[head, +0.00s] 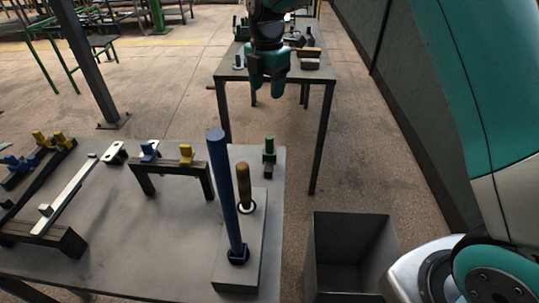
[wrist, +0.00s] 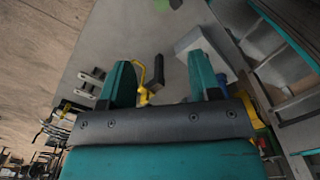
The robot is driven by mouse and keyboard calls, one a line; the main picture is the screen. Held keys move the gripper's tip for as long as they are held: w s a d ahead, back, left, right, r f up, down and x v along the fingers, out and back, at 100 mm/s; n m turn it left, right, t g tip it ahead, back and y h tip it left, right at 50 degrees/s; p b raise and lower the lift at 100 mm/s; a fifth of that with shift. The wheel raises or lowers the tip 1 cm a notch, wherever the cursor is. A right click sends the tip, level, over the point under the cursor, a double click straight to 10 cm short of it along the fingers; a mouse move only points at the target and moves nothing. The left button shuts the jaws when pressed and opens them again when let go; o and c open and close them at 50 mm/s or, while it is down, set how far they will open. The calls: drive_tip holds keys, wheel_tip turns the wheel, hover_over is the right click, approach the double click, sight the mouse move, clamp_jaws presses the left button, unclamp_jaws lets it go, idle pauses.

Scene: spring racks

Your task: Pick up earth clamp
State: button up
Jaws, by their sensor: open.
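My gripper (head: 266,88) hangs fingers down near the far table in the head view. In the wrist view its two teal fingers (wrist: 161,60) are spread apart with nothing gripped between them. I cannot tell for certain which object is the earth clamp. A yellow hooked piece with a dark block (wrist: 155,75) shows in the gap between the fingers in the wrist view, beyond the tips on a grey surface. Its lower part is hidden by the gripper body. In the head view, my arm and gripper cover part of the far table.
The far table (head: 232,73) carries several small dark and grey items. The near table (head: 130,225) holds a blue post (head: 222,190), a brown-handled piece (head: 243,185), a green piece (head: 269,148) and racks. An open grey bin (head: 350,228) stands right; a dark wall (head: 395,90) runs behind.

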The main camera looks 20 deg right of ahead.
drive_tip(key=p, duration=0.3)
approach(270, 142)
drive_tip(key=shift+n, duration=0.3)
drive_tip(key=f, duration=0.2)
drive_tip(key=w+f, duration=0.1)
drive_tip(key=f, duration=0.2)
drive_tip(key=shift+w+a+f, duration=0.1)
drive_tip(key=shift+w+f, duration=0.3)
drive_tip(key=shift+s+d+f+p, duration=0.15)
drive_tip(key=shift+f+p, duration=0.35)
drive_tip(key=shift+f, duration=0.85)
drive_tip(key=shift+s+d+f+p, duration=0.1)
drive_tip(key=shift+f+p, duration=0.4)
drive_tip(key=shift+f, duration=0.8)
drive_tip(key=c, duration=0.9)
